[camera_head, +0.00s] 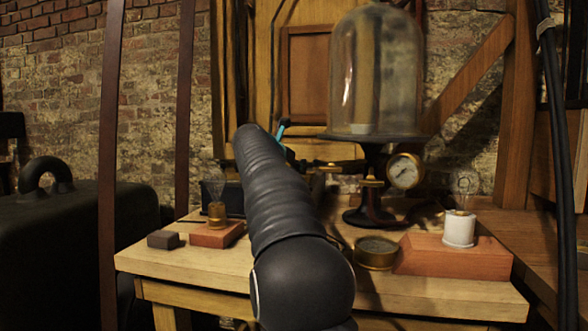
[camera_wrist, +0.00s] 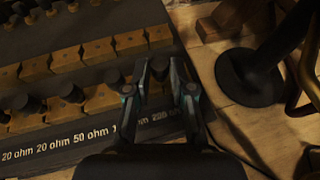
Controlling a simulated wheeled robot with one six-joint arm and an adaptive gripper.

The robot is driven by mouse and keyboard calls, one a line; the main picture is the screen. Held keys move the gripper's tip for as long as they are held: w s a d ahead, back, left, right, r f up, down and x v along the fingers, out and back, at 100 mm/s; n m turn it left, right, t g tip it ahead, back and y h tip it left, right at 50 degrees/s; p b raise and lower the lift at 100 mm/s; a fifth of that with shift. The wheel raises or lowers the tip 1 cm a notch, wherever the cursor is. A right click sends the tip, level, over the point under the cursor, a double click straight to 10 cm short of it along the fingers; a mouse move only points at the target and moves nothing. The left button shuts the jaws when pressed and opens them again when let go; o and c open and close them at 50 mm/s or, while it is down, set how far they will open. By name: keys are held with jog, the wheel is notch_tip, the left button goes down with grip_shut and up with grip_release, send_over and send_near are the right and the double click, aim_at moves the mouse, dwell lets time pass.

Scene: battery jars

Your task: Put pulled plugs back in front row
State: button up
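In the wrist view a dark resistance box (camera_wrist: 50,146) carries rows of brass blocks and white ohm labels along its near edge. Black round plugs stand along the front row, including one at left (camera_wrist: 22,103), one in the middle (camera_wrist: 70,92) and one farther right (camera_wrist: 113,76). The back row of brass blocks (camera_wrist: 67,59) lies behind. My gripper (camera_wrist: 160,66) is over the right end of the front row, its fingers apart. A dark plug-like knob shows between the fingertips; I cannot tell whether they touch it. In the head view my arm hides most of the box.
A glass bell jar (camera_head: 375,70) stands on a dark pedestal, with a pressure gauge (camera_head: 405,171) beside it. A brass dish (camera_head: 376,252), red block (camera_head: 450,258) and white lamp socket (camera_head: 459,229) are at right. A small lamp (camera_head: 217,214) is at left on the wooden table (camera_head: 180,265).

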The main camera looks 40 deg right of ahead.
jog(key=shift+o, duration=1.3)
jog(key=shift+a, duration=0.1)
jog(key=v, duration=1.2)
jog(key=shift+f, duration=0.1)
